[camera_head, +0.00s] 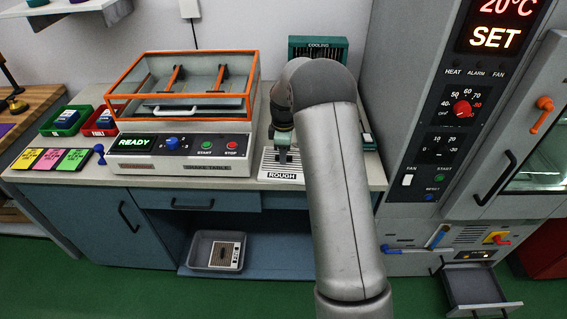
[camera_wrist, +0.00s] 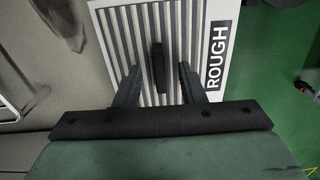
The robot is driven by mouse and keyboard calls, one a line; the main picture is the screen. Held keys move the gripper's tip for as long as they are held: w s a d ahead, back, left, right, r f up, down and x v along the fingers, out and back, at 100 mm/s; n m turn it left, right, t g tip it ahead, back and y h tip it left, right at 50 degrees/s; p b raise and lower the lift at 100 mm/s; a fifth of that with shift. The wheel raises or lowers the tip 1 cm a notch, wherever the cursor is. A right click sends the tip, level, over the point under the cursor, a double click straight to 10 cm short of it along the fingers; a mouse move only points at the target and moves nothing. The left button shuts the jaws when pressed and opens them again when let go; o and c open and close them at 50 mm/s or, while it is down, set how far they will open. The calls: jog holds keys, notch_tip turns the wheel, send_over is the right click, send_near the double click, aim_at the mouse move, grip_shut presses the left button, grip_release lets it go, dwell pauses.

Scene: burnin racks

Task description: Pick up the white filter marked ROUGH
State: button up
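The white filter marked ROUGH (camera_head: 268,164) lies on the counter by its front edge, right of the shake table. In the wrist view the filter (camera_wrist: 214,20) shows grey slats, a black ROUGH label on its right side and a dark upright handle (camera_wrist: 158,68) in the middle. My gripper (camera_wrist: 160,78) is open, one finger on each side of the handle, with gaps between fingers and handle. In the head view my gripper (camera_head: 283,152) is over the filter and my arm hides part of the area.
The shake table (camera_head: 180,168) with an orange-framed cover stands close on the left. A tall grey oven cabinet (camera_head: 400,100) stands on the right. A grey bin (camera_head: 200,250) with another slatted piece sits below.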

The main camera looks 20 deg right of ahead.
jog(key=shift+f, duration=0.2)
grip_shut()
jog(key=shift+r, duration=0.1)
